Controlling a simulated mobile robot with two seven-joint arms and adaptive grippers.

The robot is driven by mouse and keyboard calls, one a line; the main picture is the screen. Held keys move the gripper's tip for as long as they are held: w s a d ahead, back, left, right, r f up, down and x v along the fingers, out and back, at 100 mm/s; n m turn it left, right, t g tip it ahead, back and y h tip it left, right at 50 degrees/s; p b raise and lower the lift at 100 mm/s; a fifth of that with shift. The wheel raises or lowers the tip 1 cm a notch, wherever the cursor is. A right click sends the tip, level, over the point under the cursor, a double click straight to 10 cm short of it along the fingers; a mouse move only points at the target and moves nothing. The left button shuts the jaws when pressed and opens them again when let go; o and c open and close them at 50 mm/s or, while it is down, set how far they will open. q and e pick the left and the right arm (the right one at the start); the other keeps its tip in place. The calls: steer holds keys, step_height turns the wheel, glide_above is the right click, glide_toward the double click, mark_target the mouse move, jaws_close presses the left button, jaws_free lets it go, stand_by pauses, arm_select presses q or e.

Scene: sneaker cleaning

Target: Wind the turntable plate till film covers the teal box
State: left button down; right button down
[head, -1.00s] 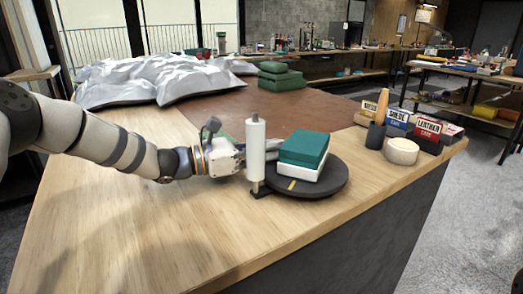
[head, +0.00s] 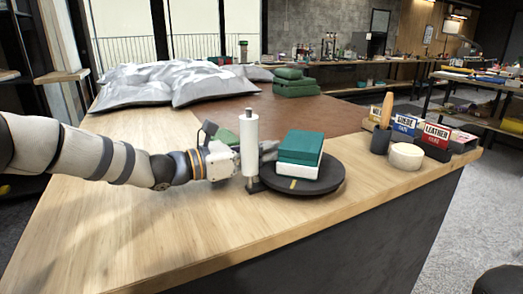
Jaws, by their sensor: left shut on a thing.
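The teal box (head: 301,145) rests on a white block (head: 297,171) on the black round turntable plate (head: 325,185), which has a yellow mark at its front. The teal faces look bare; I see no film on them. A white film roll (head: 249,150) stands upright on a post just left of the plate. My left gripper (head: 270,150) reaches in from the left behind the roll, its fingers close to the box's left side. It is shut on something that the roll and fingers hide. My right gripper is out of view.
A round cream tub (head: 406,156), a dark cup with a wooden handle (head: 381,138) and labelled card boxes (head: 436,138) stand at the right. Silver pillows (head: 180,82) and a green stack (head: 293,84) lie behind. The front wooden tabletop (head: 150,235) is clear.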

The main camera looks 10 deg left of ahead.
arm_select(q)
steer(key=c, duration=1.5)
jaws_free()
steer(key=shift+o, duration=0.2)
step_height(320, 180, up, 10)
steer(key=shift+f, duration=0.1)
